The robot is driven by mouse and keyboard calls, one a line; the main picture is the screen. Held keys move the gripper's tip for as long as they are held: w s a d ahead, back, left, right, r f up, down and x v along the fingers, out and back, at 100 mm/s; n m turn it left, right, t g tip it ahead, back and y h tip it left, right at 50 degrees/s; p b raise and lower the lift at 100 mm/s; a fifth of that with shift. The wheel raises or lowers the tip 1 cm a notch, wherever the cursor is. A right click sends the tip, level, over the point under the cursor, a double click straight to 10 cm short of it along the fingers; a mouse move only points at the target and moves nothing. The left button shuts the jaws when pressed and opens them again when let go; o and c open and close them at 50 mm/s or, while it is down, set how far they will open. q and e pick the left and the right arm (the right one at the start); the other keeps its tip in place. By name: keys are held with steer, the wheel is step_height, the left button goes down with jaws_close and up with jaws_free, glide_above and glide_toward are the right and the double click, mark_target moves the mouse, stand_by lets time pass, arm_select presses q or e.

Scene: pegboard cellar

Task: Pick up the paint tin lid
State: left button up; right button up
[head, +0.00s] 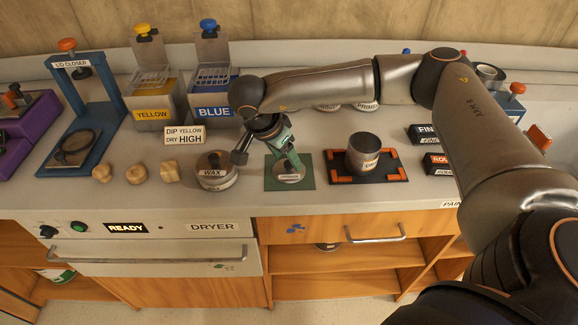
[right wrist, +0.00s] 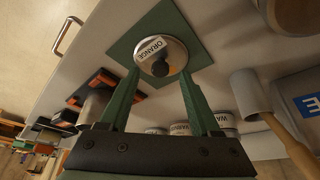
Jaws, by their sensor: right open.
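A round silver paint tin lid (head: 289,178) lies on a green square mat (head: 272,184) on the worktop. In the right wrist view the lid (right wrist: 174,52) shows an ORANGE label and a black knob. My right gripper (head: 290,163) reaches down over the lid from above. Its green fingers (right wrist: 158,80) are open and apart, with the lid's near edge and knob between or just beyond their tips. I cannot tell whether they touch it. A grey tin (head: 363,150) stands on a black tray with orange corners (head: 369,180) to the right. My left gripper is not in view.
A round WAX tin (head: 212,178) stands left of the mat, with a grey-headed tool (right wrist: 248,92) near the gripper. Several wooden pieces (head: 136,174), a blue lid closer (head: 62,87) and yellow and blue dip tanks (head: 213,113) stand farther left. The worktop's front strip is clear.

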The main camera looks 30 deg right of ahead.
steer(key=shift+x, duration=0.9)
jaws_close()
